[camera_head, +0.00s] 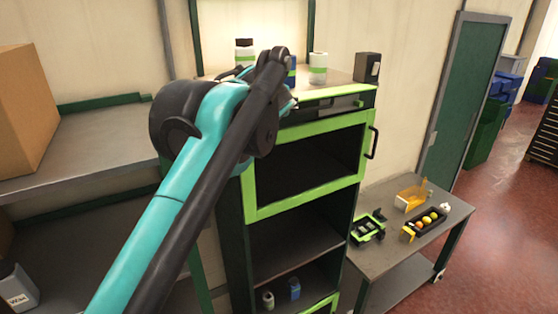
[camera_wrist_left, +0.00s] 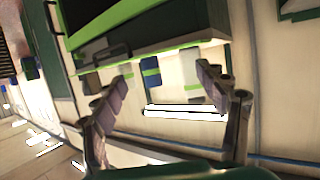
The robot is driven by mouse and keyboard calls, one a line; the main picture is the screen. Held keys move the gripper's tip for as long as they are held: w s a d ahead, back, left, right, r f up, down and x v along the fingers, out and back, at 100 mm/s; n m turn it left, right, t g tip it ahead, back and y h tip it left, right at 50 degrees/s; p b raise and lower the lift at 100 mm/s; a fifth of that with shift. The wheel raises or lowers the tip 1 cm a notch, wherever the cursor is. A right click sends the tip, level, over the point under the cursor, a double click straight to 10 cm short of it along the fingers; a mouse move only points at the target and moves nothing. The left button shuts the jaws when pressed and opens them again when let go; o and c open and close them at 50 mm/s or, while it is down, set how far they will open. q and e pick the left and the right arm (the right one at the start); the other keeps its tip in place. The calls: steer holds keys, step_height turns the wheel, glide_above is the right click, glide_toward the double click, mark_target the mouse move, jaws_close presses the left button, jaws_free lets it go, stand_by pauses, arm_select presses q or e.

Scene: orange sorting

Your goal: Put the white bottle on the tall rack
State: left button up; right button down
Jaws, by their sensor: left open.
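The tall rack (camera_head: 310,125) has a bright green frame and stands in the middle of the head view. A white bottle with a dark cap and green band (camera_head: 244,52) stands on its top, at the left behind my arm. In the upside-down wrist view, a pale shape that looks like this bottle (camera_wrist_left: 190,68) lies beyond the fingers, near the right one. My left gripper (camera_wrist_left: 163,80) is open at the rack top, apparently empty; in the head view my wrist mostly hides it. Another white container with a dark cap (camera_head: 16,286) sits at the lower left. My right gripper is out of view.
A blue container (camera_head: 291,72), a white green-banded cylinder (camera_head: 318,68) and a dark box (camera_head: 367,67) share the rack top. Small containers stand on a low shelf. A cardboard box (camera_head: 22,110) is on the left shelf. A low table (camera_head: 385,262) with trays stands right.

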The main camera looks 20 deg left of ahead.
arm_select(q)
step_height(320, 180, down, 15)
steer(key=w+d+b, duration=0.2)
steer(key=w+b, duration=0.1)
steer(key=b, duration=0.2)
steer(key=s+d+f+m+g+h+b, duration=0.1)
steer(key=s+f+b, duration=0.7)
steer(key=f, duration=1.5)
steer(key=s+d+f+m+g+h+b, duration=0.1)
steer(key=s+f+g+h+b, duration=0.1)
steer(key=s+f+b, duration=0.7)
steer(key=s+d+f+m+g+h+b, duration=0.1)
steer(key=s+f+b, duration=0.8)
steer(key=f, duration=2.8)
steer(key=g+b, duration=0.2)
steer(key=b, duration=0.7)
steer(key=shift+d+f+m+h+b, duration=0.15)
steer(key=shift+d+m+h+b, duration=0.15)
steer(key=shift+d+m+b, duration=0.1)
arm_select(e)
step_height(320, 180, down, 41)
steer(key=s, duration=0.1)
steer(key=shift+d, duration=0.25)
